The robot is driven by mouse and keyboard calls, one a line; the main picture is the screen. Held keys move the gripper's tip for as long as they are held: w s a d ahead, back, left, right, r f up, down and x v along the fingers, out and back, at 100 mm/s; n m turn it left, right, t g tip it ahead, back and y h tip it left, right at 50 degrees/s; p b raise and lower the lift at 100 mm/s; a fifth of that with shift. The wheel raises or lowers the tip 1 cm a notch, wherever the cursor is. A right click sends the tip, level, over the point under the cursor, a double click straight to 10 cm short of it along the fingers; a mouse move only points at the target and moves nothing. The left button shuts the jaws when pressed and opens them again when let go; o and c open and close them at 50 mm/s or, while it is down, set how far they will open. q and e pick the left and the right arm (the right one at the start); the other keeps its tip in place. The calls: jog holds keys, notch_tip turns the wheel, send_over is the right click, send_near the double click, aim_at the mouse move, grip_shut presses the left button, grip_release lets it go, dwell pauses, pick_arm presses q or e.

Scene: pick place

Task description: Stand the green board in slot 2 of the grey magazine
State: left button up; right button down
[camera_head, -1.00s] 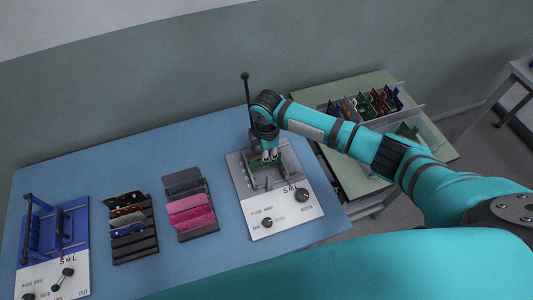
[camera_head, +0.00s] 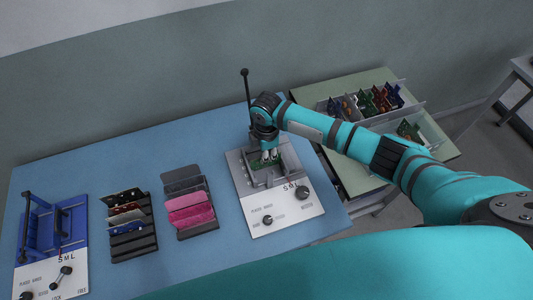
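A green board (camera_head: 288,161) lies at the grey fixture with the white front panel (camera_head: 283,214), right of the middle of the blue table. My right gripper (camera_head: 269,158) points down over this fixture, with its fingertips at the board. Whether the fingers are closed on the board is too small to tell. Two dark slotted racks stand left of the fixture. One rack (camera_head: 135,246) holds several boards at its back and has empty slots in front. The other rack (camera_head: 198,234) holds pink pieces. I cannot tell which is the grey magazine. My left gripper is not in view.
A blue fixture (camera_head: 77,226) with a white panel stands at the far left. A black upright lever (camera_head: 246,87) rises behind the grey fixture. A greenish side table (camera_head: 353,176) at right carries bins of several boards (camera_head: 380,99). The blue table's back left is clear.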

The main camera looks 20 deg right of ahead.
jog(key=c, duration=2)
grip_release()
jog(key=o, duration=0.6)
jog(key=shift+c, duration=1)
jog(key=shift+r, duration=0.1)
notch_tip(320, 180, up, 8)
jog(key=p, duration=0.8)
